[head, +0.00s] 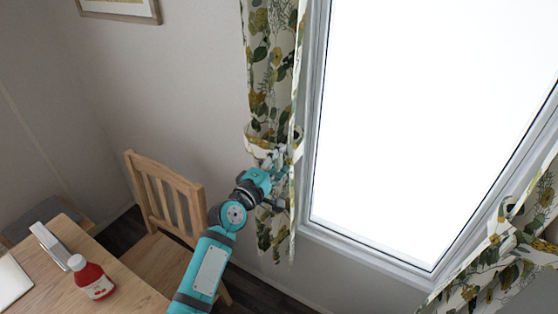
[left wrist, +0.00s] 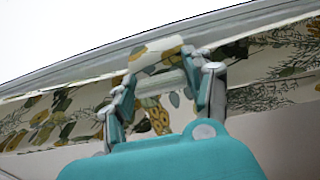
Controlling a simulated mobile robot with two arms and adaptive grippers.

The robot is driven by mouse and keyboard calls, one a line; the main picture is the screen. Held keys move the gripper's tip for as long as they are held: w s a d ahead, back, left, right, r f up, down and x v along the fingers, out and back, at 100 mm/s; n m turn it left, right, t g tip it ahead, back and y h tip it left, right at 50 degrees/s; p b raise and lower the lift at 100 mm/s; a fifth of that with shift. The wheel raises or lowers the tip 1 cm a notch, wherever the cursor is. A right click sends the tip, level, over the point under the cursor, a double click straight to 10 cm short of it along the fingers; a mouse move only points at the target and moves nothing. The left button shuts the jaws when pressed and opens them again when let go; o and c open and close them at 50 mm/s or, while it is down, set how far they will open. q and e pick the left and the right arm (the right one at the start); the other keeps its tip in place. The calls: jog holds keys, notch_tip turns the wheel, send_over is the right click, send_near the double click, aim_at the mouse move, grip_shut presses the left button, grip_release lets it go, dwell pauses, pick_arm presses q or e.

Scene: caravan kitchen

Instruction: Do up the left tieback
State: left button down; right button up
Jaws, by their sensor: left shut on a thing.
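The left curtain (head: 270,70), white with green and yellow leaves, hangs at the window's left edge. The left tieback (head: 258,142), a band in the same print, runs around it at mid-height. My left gripper (head: 278,158) is at the curtain's front, at the band's lower right. In the left wrist view, my left gripper (left wrist: 162,72) is shut on a patterned piece of the tieback (left wrist: 157,52), with the curtain (left wrist: 265,65) behind. Whether the band's ends meet is hidden by the gripper. My right gripper is in neither view.
The bright window (head: 420,120) fills the right side. The right curtain (head: 490,265) is gathered at lower right. A wooden chair (head: 170,190) stands left of my arm. A table (head: 125,290) with a red bottle (head: 92,278) is at lower left.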

pick_arm(q)
jog(key=c, duration=0.6)
grip_release()
jog(key=shift+o, duration=0.2)
jog(key=v, duration=1.2)
jog(key=shift+f, duration=0.1)
